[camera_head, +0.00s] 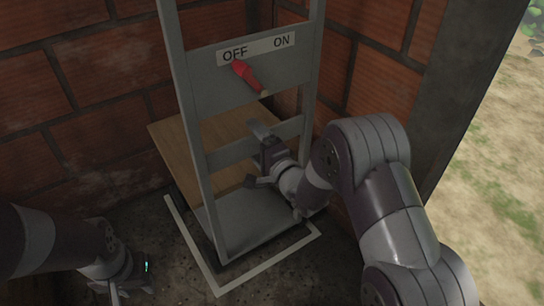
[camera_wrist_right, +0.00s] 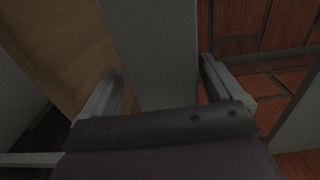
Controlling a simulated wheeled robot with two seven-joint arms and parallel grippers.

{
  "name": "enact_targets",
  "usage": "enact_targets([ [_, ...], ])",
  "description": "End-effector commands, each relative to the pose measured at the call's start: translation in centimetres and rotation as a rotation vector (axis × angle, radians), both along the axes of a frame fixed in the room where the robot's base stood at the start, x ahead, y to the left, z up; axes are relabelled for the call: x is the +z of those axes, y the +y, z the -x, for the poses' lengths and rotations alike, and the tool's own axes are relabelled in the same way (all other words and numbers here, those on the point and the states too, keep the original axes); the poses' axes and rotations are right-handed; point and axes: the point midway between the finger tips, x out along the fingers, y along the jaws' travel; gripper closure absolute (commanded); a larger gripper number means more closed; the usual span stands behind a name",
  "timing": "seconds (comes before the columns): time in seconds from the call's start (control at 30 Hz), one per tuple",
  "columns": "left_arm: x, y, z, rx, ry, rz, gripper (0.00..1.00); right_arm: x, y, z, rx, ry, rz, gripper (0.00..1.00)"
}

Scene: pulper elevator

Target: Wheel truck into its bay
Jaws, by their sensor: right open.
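The truck (camera_head: 234,152) is a grey upright metal frame with crossbars and a flat plate (camera_head: 245,215) at its foot. It stands in the brick corner. The bay is marked by a white floor line (camera_head: 197,245) along the left and front. From the head, the truck's foot appears inside the line; its back edge is hidden. My right gripper (camera_head: 262,157) is at the truck's lower crossbar. In the right wrist view, its open fingers (camera_wrist_right: 160,95) stand either side of a grey bar; contact cannot be told. My left gripper (camera_head: 128,288) is low at the left, empty, apart from the truck.
A panel on the frame reads OFF and ON, with a red lever (camera_head: 248,76) pointing up toward OFF. A wooden box or board (camera_head: 190,140) is behind the frame. Brick walls (camera_head: 90,90) close the left and back. A dark post (camera_head: 465,80) and open ground lie right.

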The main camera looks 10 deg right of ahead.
Motion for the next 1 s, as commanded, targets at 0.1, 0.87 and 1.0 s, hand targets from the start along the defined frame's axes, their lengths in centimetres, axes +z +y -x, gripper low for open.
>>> enact_targets([
  [0.1,0.0,0.0,0.0,0.000,0.000,0.000,0.61,0.2,0.0,0.0,0.000,-0.003,-0.001,0.06],
  [0.87,3.2,0.0,0.0,0.000,0.000,0.000,0.61,0.5,-4.1,10.8,-0.003,-0.006,-0.001,0.06],
  [1.0,3.2,0.0,0.0,0.000,0.000,0.000,0.61,0.4,-4.1,11.3,-0.001,-0.009,-0.002,0.06],
])
